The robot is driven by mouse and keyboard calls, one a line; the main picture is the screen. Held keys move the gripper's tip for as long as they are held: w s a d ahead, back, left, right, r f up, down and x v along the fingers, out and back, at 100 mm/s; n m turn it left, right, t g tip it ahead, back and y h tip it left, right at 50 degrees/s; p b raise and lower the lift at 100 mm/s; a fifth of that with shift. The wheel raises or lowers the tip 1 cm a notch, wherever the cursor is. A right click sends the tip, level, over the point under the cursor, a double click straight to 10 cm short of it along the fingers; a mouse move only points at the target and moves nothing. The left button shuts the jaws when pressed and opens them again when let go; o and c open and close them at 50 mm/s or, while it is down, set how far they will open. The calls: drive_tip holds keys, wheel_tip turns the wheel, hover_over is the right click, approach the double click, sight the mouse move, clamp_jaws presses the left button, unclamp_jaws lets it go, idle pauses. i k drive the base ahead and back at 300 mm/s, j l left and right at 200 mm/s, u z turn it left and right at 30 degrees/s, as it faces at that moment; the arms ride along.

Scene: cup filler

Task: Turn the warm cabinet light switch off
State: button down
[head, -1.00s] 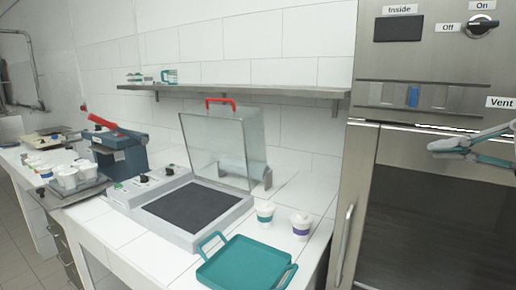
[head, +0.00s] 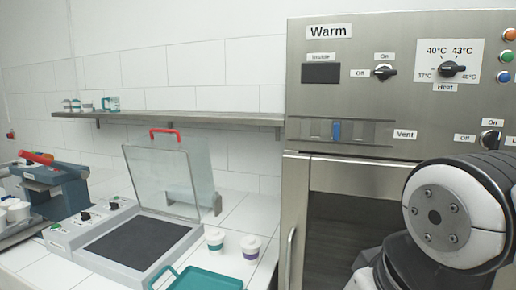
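The warm cabinet (head: 297,100) is a steel unit on the right, with a "Warm" label at its top. A black rotary switch (head: 490,140) sits at the right edge of its panel, with "On" above it and "Off" to its left. A label starting with "L" beside this switch is cut off by the frame edge. I cannot tell clearly which way this switch points. My own arm covers the cabinet front just below it. My gripper is not in view.
Another On/Off knob (head: 384,72), a heat knob (head: 452,69) and a blue vent slider (head: 337,131) are on the same panel. Coloured buttons are at the far right. A handle is on the door's left. A lidded machine (head: 130,240), cups and a teal tray (head: 205,280) are on the counter.

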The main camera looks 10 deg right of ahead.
sight(492, 141)
drive_tip(key=z, duration=1.2)
